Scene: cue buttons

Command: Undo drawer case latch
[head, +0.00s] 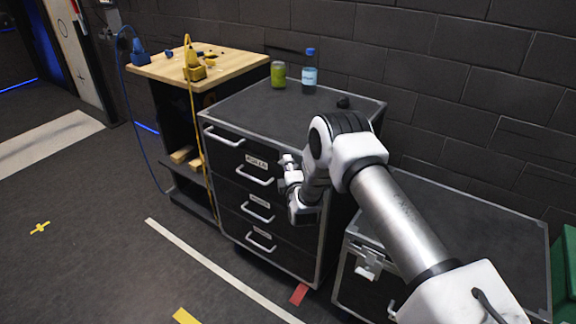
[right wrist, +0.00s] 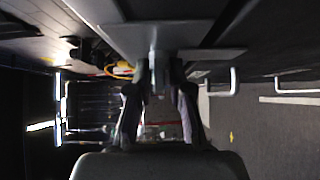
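The black drawer case (head: 225,195) has a silver-edged top, several drawers and white bar handles. My right gripper (head: 284,164) is at the upper right of its front, by the top drawers, and covers part of them. In the right wrist view my two fingers (right wrist: 159,72) are spread, one on either side of a small grey latch-like piece (right wrist: 157,68) under the case's edge. Whether they touch it is unclear. That piece is hidden behind my gripper in the head view. My left gripper is not in view.
A green jar (head: 278,75), a blue-capped bottle (head: 309,78) and a small dark knob (head: 343,102) stand on the case. A wooden-topped bench (head: 225,66) with a yellow tool is at left. A low case (head: 480,225) with a silver latch (head: 367,266) is at right.

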